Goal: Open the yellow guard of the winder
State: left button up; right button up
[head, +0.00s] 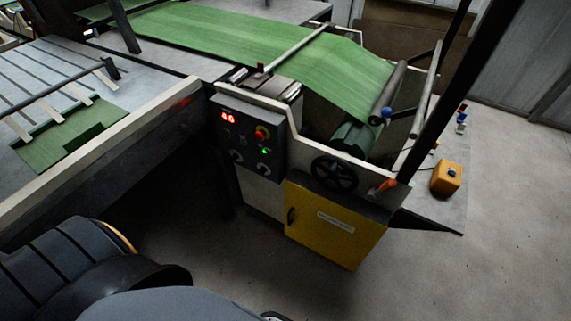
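Green sheet (290,62) runs over the machine down to a green roll (353,137) behind the handwheel. Dark rounded parts of my own body fill the lower left, well apart from the guard. Neither gripper can be made out in the head view.
A control box (248,137) with a red display and knobs is left of the guard. An orange box (446,177) stands on a grey plate at the right. A dark slanted post (440,95) rises at the right. Floor (480,275) in front and right is clear.

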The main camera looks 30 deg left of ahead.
aim_at(343, 236)
jog(key=u, duration=0.4)
jog(key=k+j+u, duration=0.1)
jog(key=u, duration=0.35)
jog(key=j+u, duration=0.15)
jog(key=u, duration=0.25)
jog(key=j+u, duration=0.1)
jog(key=u, duration=0.3)
jog(key=j+u, duration=0.1)
jog(key=u, duration=0.3)
jog(key=k+j, duration=0.05)
